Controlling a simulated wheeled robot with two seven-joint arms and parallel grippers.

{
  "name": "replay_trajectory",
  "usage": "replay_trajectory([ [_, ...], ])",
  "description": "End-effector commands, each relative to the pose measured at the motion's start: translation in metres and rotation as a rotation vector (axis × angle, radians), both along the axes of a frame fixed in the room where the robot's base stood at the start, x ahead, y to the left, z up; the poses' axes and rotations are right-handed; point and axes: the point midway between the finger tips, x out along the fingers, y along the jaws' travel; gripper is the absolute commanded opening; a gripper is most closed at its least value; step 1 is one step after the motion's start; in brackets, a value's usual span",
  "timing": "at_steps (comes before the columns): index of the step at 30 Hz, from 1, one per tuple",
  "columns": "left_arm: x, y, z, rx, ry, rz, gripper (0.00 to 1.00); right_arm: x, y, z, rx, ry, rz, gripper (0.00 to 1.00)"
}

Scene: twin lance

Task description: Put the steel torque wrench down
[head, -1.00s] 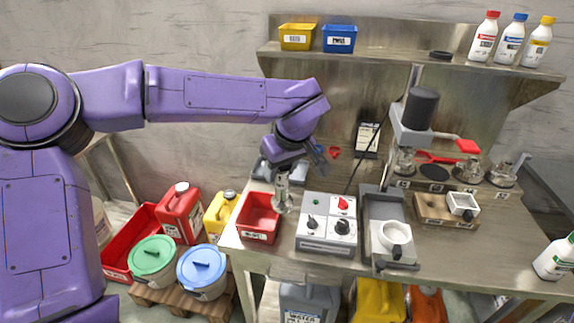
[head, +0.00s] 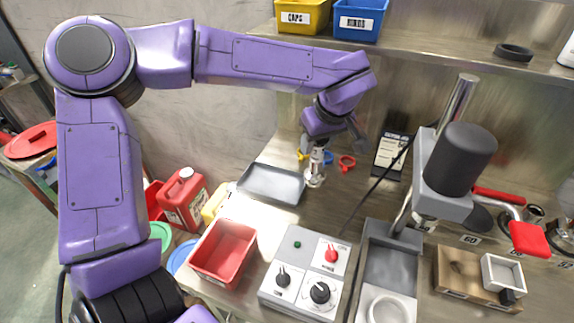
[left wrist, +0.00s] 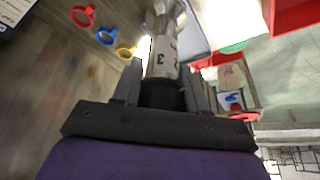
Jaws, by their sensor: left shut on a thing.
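The steel torque wrench (head: 315,172) shows in the head view as a short shiny piece pointing down below my left gripper (head: 318,148). In the left wrist view the same steel piece (left wrist: 163,52) is a round shaft with a white label and a dark lower part between the fingers (left wrist: 162,92). My left gripper is shut on it. It is over the back of the bench, just right of the grey tray (head: 270,184); I cannot tell whether its lower end touches the bench. My right gripper is not in view.
A red bin (head: 224,252) and a grey control box (head: 305,272) stand in front. Yellow, blue and red rings (head: 347,161) are behind the gripper. A press (head: 455,165) stands to the right. The grey tray looks empty. Bins sit on the shelf above.

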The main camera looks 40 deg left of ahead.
Motion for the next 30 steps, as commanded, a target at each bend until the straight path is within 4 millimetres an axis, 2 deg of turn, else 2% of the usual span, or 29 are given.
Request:
replay_trajectory([
  [4,0.007,0.038,-0.012,-0.003,-0.002,-0.001,0.0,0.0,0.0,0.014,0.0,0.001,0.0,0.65],
  [8,0.022,0.074,-0.031,-0.002,0.004,-0.001,0.0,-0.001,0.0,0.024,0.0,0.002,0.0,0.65],
  [13,0.032,0.104,-0.072,0.0,0.01,-0.001,0.0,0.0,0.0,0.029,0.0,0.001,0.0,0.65],
  [20,0.035,0.125,-0.098,0.001,0.01,0.002,0.0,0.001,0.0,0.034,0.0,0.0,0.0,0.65],
  [24,0.035,0.125,-0.123,0.001,0.009,-0.001,0.0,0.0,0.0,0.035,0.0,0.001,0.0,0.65],
  [30,0.036,0.125,-0.128,0.001,0.006,-0.001,0.0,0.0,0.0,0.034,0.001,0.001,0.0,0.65],
])
